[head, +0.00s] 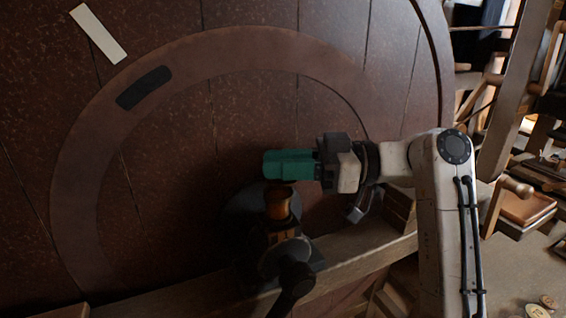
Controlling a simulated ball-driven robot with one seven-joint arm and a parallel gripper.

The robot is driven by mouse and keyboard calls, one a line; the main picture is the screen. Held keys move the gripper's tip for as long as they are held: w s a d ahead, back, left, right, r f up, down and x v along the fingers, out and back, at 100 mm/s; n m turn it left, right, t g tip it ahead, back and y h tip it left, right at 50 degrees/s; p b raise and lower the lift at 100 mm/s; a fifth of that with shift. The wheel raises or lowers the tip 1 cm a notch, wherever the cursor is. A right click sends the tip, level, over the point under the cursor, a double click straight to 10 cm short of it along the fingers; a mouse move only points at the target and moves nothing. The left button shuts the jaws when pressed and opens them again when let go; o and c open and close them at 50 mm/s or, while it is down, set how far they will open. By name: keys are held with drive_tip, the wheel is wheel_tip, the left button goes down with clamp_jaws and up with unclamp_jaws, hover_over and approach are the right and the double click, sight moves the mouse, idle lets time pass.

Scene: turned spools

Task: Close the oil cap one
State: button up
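My gripper (290,164) reaches in from the right and points left, in the middle of the head view. A green block-like part is at its end. I cannot tell whether this is its fingers or something held, nor whether the fingers are open. Just below it an amber, cup-like piece (279,205) stands upright on a dark fitting (285,257). The green part overlaps its top in the picture, and I cannot tell whether they touch. No oil cap can be made out clearly; the top of the amber piece is partly hidden.
A large dark brown panel (165,200) with a curved lighter band (85,165) fills the left. It bears a black strip (144,88) and a white strip (98,34). A wooden rail (350,255) runs below the gripper. Wooden frames and a box (527,208) crowd the right.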

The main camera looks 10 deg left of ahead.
clamp_jaws()
